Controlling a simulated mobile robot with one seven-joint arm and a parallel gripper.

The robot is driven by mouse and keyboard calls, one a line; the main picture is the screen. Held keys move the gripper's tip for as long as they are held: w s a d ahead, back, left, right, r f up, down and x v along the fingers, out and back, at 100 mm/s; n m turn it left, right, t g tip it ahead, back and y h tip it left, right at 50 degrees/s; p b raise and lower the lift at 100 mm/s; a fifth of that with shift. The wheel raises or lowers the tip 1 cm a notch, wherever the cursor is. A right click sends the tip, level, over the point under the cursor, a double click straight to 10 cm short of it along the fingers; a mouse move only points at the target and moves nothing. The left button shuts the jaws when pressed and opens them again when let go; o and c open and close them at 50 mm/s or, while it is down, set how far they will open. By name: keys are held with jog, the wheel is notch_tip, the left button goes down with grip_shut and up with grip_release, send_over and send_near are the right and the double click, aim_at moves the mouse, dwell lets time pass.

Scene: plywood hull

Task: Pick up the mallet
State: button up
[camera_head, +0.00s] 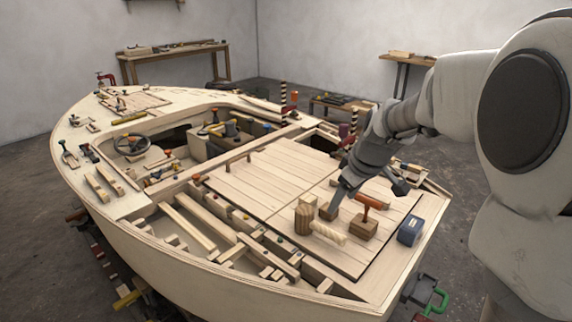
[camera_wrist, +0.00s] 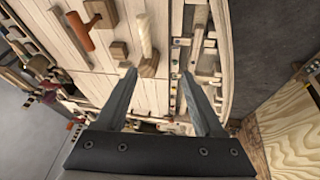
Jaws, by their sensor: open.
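A mallet-like tool with a dark wooden head (camera_head: 304,219) and a pale ridged handle (camera_head: 329,232) lies on the plank deck. In the wrist view its pale handle (camera_wrist: 144,34) and head (camera_wrist: 148,66) show just beyond my fingertips. A second mallet-like tool has a wooden block head (camera_head: 363,228) and an orange handle (camera_head: 370,201); it also shows in the wrist view (camera_wrist: 77,30). My gripper (camera_wrist: 159,72) is open, with nothing between its fingers. In the head view it (camera_head: 338,204) points down over the deck near both tools; its exact height is unclear.
A small wooden block (camera_head: 328,211) lies between the two tools, by my fingertips. A blue box-like object (camera_head: 410,230) stands at the deck's right edge. Pegs (camera_head: 237,161) stand farther left on the deck (camera_head: 262,180). Several slats and small tools lie along the hull's left side.

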jog(key=n+b, duration=0.1)
jog(key=n, duration=0.1)
send_near(323, 227)
jog(key=x, duration=0.3)
jog(key=b+x, duration=0.1)
jog(key=x, duration=0.1)
jog(key=shift+s+d+f, duration=0.25)
jog(key=shift+d+f, duration=0.1)
jog(key=shift+f, duration=0.1)
jog(key=shift+w+a+x, duration=0.15)
jog(key=shift+a+x, duration=0.05)
jog(key=shift+x, duration=1.35)
jog(key=shift+w+a+x, duration=0.15)
jog(key=shift+x, duration=1.4)
jog(key=shift+r, duration=0.25)
grip_shut()
